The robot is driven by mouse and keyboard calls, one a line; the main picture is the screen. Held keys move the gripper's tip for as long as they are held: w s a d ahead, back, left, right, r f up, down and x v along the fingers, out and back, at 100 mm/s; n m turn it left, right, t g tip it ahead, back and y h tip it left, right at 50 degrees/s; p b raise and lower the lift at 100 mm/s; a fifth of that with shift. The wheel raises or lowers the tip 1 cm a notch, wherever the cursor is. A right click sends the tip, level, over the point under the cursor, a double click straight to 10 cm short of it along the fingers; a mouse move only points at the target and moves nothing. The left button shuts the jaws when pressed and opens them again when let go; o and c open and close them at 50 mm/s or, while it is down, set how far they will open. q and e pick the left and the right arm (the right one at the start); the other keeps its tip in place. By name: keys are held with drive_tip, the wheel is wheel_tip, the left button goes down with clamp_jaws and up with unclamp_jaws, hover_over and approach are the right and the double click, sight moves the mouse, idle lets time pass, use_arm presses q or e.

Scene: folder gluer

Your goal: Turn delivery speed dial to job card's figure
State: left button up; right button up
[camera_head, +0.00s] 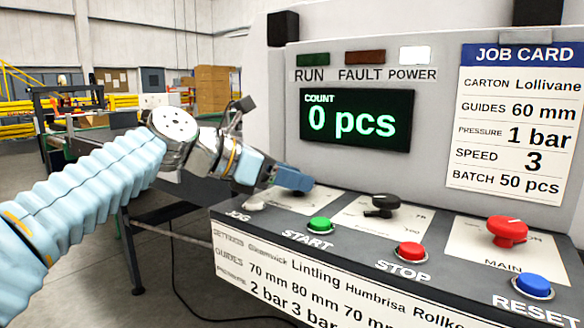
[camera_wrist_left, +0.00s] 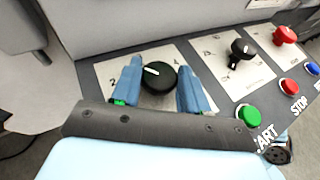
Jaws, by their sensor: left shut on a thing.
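The job card (camera_head: 515,125) on the upright panel reads SPEED 3. My left gripper (camera_head: 294,181) is over the leftmost dial plate of the console and hides that dial in the head view. In the left wrist view the black round dial (camera_wrist_left: 158,77) sits between the two blue fingers of my left gripper (camera_wrist_left: 160,88), which is shut on it. The dial's white pointer mark aims to the upper left. A 2 shows left of the dial and a 4 above right; other figures are too hidden or small to read. My right gripper is not in view.
A second black knob (camera_head: 381,205) and a red MAIN knob (camera_head: 507,231) stand to the right. The green START (camera_head: 319,225), red STOP (camera_head: 410,251) and blue RESET (camera_head: 534,285) buttons line the front edge. The display (camera_head: 356,121) reads 0 pcs.

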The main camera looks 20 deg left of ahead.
use_arm(q)
drive_tip(key=m+g, duration=0.1)
drive_tip(key=m+g+h+p, duration=0.1)
drive_tip(key=m+g, duration=0.1)
drive_tip(key=shift+w+a+r+h+p, duration=0.15)
drive_tip(key=shift+w+h+p, duration=0.15)
drive_tip(key=shift+h, duration=0.1)
drive_tip(key=m+g+h, duration=0.1)
drive_tip(key=m+g, duration=0.2)
drive_tip(key=shift+w+g, duration=0.15)
drive_tip(key=shift+g, duration=0.25)
drive_tip(key=shift+m+g, duration=1.2)
drive_tip(key=shift+g, duration=0.1)
drive_tip(key=o, duration=0.9)
drive_tip(key=shift+o, duration=0.2)
